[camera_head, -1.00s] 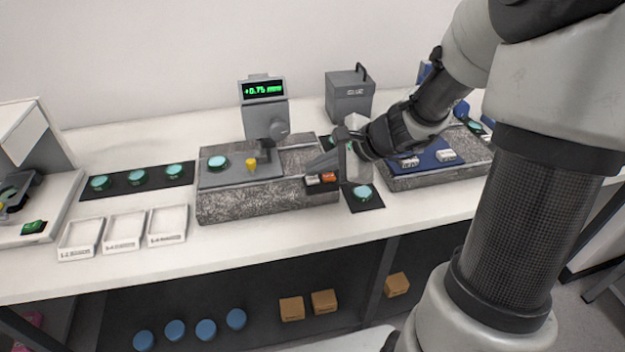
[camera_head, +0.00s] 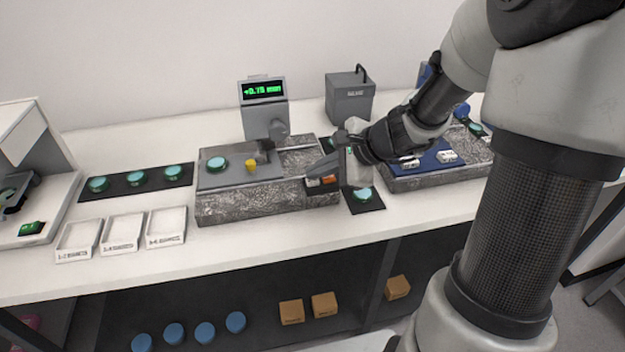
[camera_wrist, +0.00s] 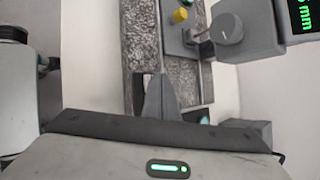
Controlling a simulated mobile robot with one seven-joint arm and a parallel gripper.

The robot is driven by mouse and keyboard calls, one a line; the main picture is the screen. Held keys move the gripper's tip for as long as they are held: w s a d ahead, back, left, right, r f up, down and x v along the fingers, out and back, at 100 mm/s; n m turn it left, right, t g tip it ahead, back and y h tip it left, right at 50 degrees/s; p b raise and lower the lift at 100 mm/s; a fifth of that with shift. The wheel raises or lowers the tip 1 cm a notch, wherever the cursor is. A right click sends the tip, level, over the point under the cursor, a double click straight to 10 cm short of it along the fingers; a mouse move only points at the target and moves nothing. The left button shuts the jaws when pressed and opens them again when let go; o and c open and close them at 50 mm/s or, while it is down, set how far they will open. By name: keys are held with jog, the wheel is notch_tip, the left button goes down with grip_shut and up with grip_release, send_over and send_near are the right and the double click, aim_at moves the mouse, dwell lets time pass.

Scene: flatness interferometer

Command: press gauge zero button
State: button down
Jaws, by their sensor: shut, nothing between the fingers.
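The gauge (camera_head: 264,112) stands on a speckled granite base, its green display (camera_head: 263,90) reading about +0.75 mm. A small dark button box (camera_head: 322,197) is at the right front of the base, with a pale button (camera_head: 313,183) and an orange button (camera_head: 328,180). I cannot read their labels. My gripper (camera_head: 312,171) is shut and empty, its fingertips close above the buttons in the head view. I cannot tell whether they touch. In the wrist view the shut fingers (camera_wrist: 163,82) hide most of the button box.
A teal disc (camera_head: 217,164) and a yellow knob (camera_head: 251,165) are on the gauge's plate (camera_head: 235,180). Another teal disc lies on a dark mat (camera_head: 368,206) beneath my gripper. A blue fixture (camera_head: 428,160) stands to the right. White trays (camera_head: 122,232) lie at left.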

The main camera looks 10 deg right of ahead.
aim_at(317, 182)
jog(key=shift+f, duration=0.2)
jog(key=shift+r, duration=0.15)
dwell(0.3)
jog(key=shift+r+p, duration=0.55)
jog(key=shift+r, duration=0.2)
jog(key=shift+r, duration=0.1)
notch_tip(317, 182, up, 5)
jog(key=p, duration=0.4)
dwell(0.5)
